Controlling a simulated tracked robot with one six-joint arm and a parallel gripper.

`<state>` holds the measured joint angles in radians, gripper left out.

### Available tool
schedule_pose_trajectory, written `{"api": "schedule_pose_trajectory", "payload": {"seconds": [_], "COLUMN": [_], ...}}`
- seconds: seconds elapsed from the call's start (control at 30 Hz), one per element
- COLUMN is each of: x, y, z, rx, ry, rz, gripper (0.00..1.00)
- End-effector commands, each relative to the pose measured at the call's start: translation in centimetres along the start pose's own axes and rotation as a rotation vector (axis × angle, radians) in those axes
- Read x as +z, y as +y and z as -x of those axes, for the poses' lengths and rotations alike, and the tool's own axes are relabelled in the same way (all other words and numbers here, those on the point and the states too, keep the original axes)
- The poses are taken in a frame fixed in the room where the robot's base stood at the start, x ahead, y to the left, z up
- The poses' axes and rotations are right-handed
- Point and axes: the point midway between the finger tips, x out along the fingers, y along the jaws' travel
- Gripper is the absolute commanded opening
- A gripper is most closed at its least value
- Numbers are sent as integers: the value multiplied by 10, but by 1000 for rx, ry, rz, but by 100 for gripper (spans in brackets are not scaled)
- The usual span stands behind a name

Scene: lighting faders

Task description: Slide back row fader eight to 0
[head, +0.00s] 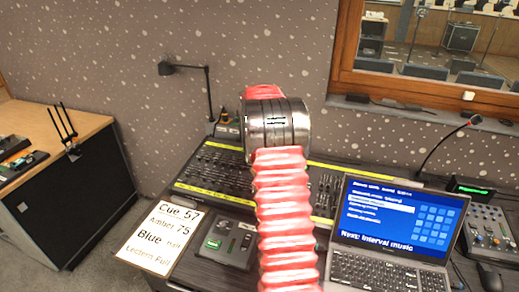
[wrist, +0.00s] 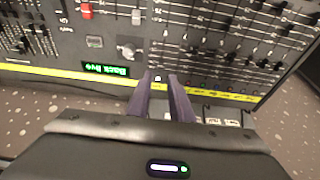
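The lighting console (head: 215,166) stands on the desk, its middle hidden behind my red-sleeved arm in the head view. In the wrist view its panel (wrist: 205,80) shows upside down, with a bank of fader slots (wrist: 225,35) at the right and more faders at the left. I cannot tell which one is back row fader eight. A green lit display (wrist: 106,69) seems to read "Back live". My gripper (wrist: 162,78) has two dark fingers with a narrow empty gap between them, over the panel's yellow-edged side. The head view hides the gripper behind the arm.
A laptop (head: 395,225) stands right of my arm, with a small mixer (head: 487,232) beyond. A cue sheet (head: 160,238) and a small control box (head: 229,242) lie at the left. A desk lamp (head: 188,75) and a gooseneck microphone (head: 447,140) rise around the console.

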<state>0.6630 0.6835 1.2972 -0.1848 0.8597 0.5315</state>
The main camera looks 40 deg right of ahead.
Motion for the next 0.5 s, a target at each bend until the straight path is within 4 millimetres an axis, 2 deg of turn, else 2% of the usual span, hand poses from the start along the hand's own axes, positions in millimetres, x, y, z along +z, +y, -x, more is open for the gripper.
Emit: {"api": "schedule_pose_trajectory", "payload": {"seconds": [0.27,0.5], "x": [0,1], "y": [0,0], "z": [-7,-26], "rx": [0,0], "ry": [-1,-2], "rz": [1,1], "gripper": [20,20]}}
